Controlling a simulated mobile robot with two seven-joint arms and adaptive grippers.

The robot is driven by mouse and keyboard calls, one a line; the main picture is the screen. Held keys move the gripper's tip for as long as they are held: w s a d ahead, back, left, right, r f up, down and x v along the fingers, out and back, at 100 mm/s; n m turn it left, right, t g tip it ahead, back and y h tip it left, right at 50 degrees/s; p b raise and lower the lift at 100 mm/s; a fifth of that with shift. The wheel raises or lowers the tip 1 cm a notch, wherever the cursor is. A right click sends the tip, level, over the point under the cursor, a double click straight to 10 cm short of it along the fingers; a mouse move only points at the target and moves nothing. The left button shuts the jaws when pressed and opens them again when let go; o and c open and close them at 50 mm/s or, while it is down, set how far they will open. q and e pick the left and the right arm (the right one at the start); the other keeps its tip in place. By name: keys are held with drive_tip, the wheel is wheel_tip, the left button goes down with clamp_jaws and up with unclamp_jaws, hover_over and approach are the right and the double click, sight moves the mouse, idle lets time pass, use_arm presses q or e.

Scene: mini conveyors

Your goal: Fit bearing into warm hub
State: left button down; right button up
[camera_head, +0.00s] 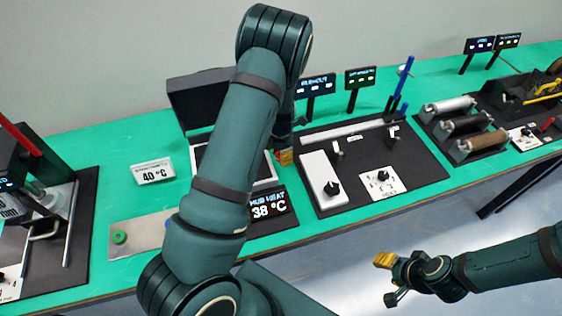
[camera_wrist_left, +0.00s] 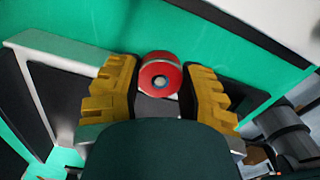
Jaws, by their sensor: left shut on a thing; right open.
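My left gripper (camera_head: 285,157) is low over the open dark-lidded box (camera_head: 195,95), mostly hidden behind my left forearm in the head view. In the left wrist view, its yellow fingers (camera_wrist_left: 160,85) are shut on a red round piece (camera_wrist_left: 160,76) with a grey metal centre, possibly the bearing. A display reading HUB HEAT 38 °C (camera_head: 268,206) stands at the box's front. I cannot make out the hub; my left arm covers much of the box. My right gripper (camera_head: 386,263) is open and empty, off the table's front edge.
A white card reading 40 °C (camera_head: 154,171) stands left of the box. A metal plate with a green knob (camera_head: 120,237) lies at the front left. A black board with a white block (camera_head: 320,178) is to the right, with rollers (camera_head: 450,106) beyond.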

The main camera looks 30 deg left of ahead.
use_arm(q)
wheel_tip(320, 180, up, 4)
drive_tip(key=shift+r, duration=0.15)
drive_tip(key=shift+s+d+m, duration=0.15)
drive_tip(key=shift+d+m, duration=0.25)
drive_tip(key=shift+m, duration=0.3)
drive_tip(key=s+d+m+b, duration=0.3)
drive_tip(key=d+m, duration=0.3)
drive_tip(key=m, duration=0.8)
drive_tip(key=s+d+f+m+b, duration=0.1)
drive_tip(key=s+d+m+b, duration=0.2)
drive_tip(key=d+m, duration=0.4)
drive_tip(key=s+m, duration=0.1)
drive_tip(key=m, duration=0.6)
drive_tip(key=shift+s+d+m+b, duration=0.15)
drive_tip(key=shift+d+m+b, duration=0.15)
drive_tip(key=shift+m, duration=0.1)
use_arm(e)
wheel_tip(320, 180, down, 7)
drive_tip(key=shift+s+a, duration=0.2)
drive_tip(key=shift+s, duration=0.1)
